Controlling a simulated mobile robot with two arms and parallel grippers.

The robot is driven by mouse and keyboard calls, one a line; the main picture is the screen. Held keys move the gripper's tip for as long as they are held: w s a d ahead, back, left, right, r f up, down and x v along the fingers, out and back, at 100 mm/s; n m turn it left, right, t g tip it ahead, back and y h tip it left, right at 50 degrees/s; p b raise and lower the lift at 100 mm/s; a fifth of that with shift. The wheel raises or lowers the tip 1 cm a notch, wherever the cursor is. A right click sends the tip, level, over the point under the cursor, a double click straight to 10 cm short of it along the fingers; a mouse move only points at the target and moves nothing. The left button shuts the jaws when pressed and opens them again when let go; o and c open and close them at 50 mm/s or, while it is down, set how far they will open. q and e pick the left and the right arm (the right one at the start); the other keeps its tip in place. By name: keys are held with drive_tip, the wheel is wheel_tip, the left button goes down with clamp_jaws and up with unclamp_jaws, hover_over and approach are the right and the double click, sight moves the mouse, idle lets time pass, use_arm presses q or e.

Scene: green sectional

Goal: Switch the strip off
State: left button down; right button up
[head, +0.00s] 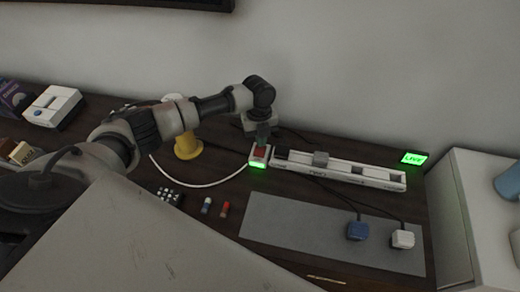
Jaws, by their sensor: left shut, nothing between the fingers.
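The white power strip (340,173) lies along the back of the dark table, with a dark plug and a grey plug in its sockets. Its left end carries a red switch (260,152) and a lit green lamp (258,165). A small display (413,158) at the right glows green and reads LIVE. My left gripper (263,142) is shut and empty, pointing down right at the red switch. I cannot tell whether its tips touch the switch. My right gripper is out of view.
A grey mat (300,222) in front of the strip holds a blue plug (357,230) and a white plug (402,239). A yellow object (187,147) stands behind the white cable (205,185). A white cabinet (470,200) borders the right side.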

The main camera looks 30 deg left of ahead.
use_arm(q)
drive_tip(key=shift+f+b, duration=0.45)
drive_tip(key=shift+f, duration=0.4)
drive_tip(key=shift+r, duration=0.1)
wheel_tip(320, 180, up, 7)
drive_tip(key=p, duration=0.6)
drive_tip(key=shift+p, duration=0.35)
drive_tip(key=shift+s, duration=0.15)
idle(0.4)
